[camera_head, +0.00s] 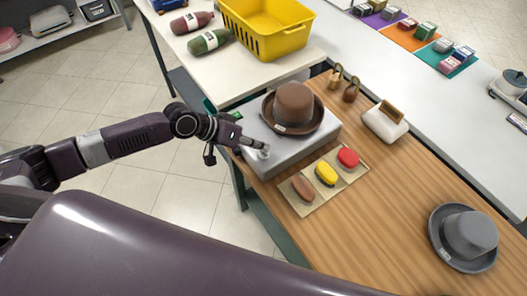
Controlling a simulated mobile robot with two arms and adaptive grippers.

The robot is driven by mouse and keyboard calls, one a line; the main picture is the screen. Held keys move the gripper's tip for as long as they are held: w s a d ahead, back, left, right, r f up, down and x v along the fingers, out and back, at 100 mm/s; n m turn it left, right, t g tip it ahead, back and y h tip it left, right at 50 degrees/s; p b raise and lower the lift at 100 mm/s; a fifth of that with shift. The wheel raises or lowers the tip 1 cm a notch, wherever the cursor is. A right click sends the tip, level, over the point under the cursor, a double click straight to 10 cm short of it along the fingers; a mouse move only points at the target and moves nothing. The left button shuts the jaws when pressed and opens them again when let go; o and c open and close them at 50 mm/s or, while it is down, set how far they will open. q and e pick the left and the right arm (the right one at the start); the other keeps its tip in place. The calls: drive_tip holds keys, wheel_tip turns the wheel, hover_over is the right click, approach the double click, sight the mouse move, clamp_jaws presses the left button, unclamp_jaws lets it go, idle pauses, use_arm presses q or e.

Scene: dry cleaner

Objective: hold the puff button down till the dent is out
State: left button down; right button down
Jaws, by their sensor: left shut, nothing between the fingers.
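A brown hat (294,106) sits brim down on a grey box-like unit (305,143) at the near left corner of the wooden counter. A dent in its crown cannot be made out. A small pale round button (263,154) is on the unit's top, left of the hat. My left gripper (258,147) is shut and empty, with its tips at the button. They seem to touch it, and they hide part of it. Whether the button is pressed in cannot be told. My right gripper is out of view.
A tray (310,206) with brown, yellow and red pads lies in front of the unit. A grey hat (464,238) is at the right. A white dispenser (385,122) and small brown stamps (351,90) stand behind. A yellow basket (265,40) and bottles (209,41) are on the white table.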

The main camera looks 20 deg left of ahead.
sight(261, 154)
use_arm(q)
drive_tip(key=shift+r, duration=0.1)
wheel_tip(261, 154, up, 5)
drive_tip(key=p, duration=0.5)
idle(0.3)
